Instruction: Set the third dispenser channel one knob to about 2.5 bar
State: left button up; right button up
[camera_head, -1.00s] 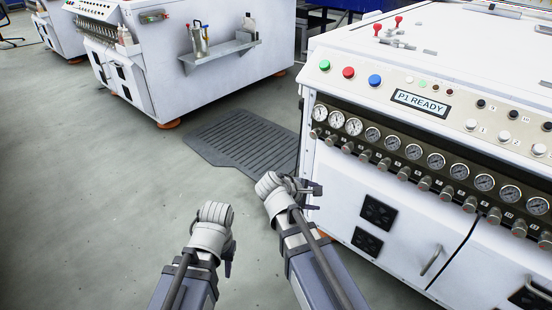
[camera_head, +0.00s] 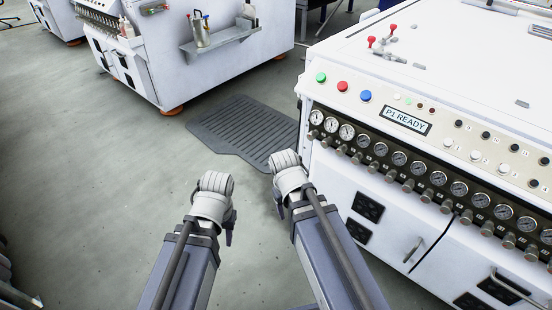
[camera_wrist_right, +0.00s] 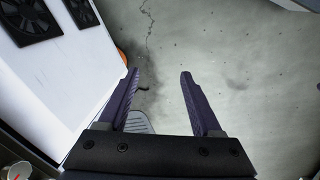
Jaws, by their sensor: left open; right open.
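The near white dispenser (camera_head: 415,55) stands at the right in the head view, with a display reading "P1 READY" (camera_head: 405,121). A row of round gauges runs along its front, with a grey knob below each. Which dispenser is the third, I cannot tell. My left gripper (camera_head: 228,232) is open over the floor, left of the dispenser. My right gripper (camera_wrist_right: 159,76) is open and empty in the wrist view, beside the dispenser's lower front, apart from the knobs.
Green, red and blue buttons (camera_head: 343,86) line the top edge. A black mat (camera_head: 240,130) lies on the floor beyond my arms. A second white machine (camera_head: 170,70) with a shelf (camera_head: 220,40) stands at the back left.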

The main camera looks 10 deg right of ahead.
jog(key=s+a+r+p, duration=0.1)
jog(key=a+r+p, duration=0.1)
jog(key=r+p, duration=0.7)
jog(key=s+a+r+p, duration=0.1)
jog(key=a+r+p, duration=0.2)
jog(key=r+p, duration=0.7)
jog(key=shift+s+r+g+y, duration=0.35)
jog(key=shift+r+g+y, duration=0.05)
jog(key=shift+r, duration=0.25)
jog(key=shift+a, duration=0.1)
jog(key=s+a+n, duration=0.1)
jog(key=s+a, duration=0.2)
jog(key=a, duration=0.1)
notch_tip(320, 180, up, 17)
jog(key=p, duration=1.7)
jog(key=shift+w+d, duration=0.3)
jog(key=shift+w, duration=0.1)
jog(key=shift+f, duration=0.1)
